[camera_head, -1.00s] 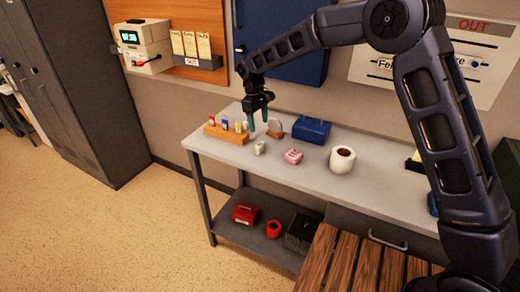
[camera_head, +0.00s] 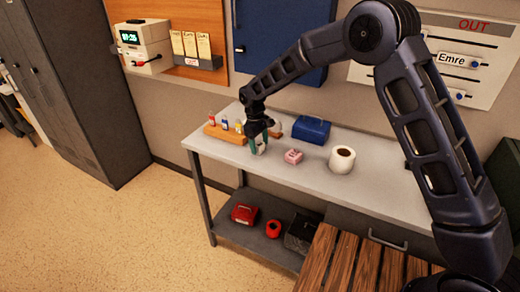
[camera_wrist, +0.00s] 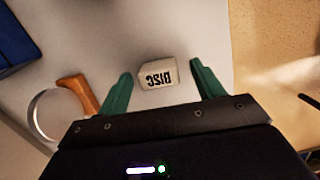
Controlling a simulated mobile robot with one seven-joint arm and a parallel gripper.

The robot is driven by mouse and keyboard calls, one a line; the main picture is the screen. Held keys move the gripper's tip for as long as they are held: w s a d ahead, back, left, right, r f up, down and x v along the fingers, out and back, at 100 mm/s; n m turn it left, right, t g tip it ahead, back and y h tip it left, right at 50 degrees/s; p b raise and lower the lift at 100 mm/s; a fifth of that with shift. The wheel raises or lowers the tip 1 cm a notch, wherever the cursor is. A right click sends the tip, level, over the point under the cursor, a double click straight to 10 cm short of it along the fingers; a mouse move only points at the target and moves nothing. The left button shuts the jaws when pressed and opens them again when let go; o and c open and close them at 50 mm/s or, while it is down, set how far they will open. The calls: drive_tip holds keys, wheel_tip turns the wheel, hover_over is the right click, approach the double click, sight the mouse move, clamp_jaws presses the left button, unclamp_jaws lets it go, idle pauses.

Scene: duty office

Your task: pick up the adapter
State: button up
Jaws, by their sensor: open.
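A small off-white block (camera_wrist: 158,74) with dark letters lies on the grey bench top (camera_head: 210,151); it is likely the adapter. In the wrist view it sits between the two green fingers of my gripper (camera_wrist: 160,71), nearer the tips, with a gap on each side.
A wooden rack (camera_head: 224,135) with small bottles stands left of my gripper. A round disc on an orange-brown stand (camera_wrist: 78,92) is close by. A blue box (camera_head: 312,130), a pink item (camera_head: 293,157) and a white roll (camera_head: 342,159) stand to the right.

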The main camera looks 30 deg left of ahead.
sight(260, 144)
drive_tip(key=shift+d+f, duration=0.15)
drive_tip(key=shift+f, duration=0.5)
drive_tip(key=c, duration=1)
drive_tip(key=shift+c, duration=0.2)
wheel_tip(260, 144, up, 20)
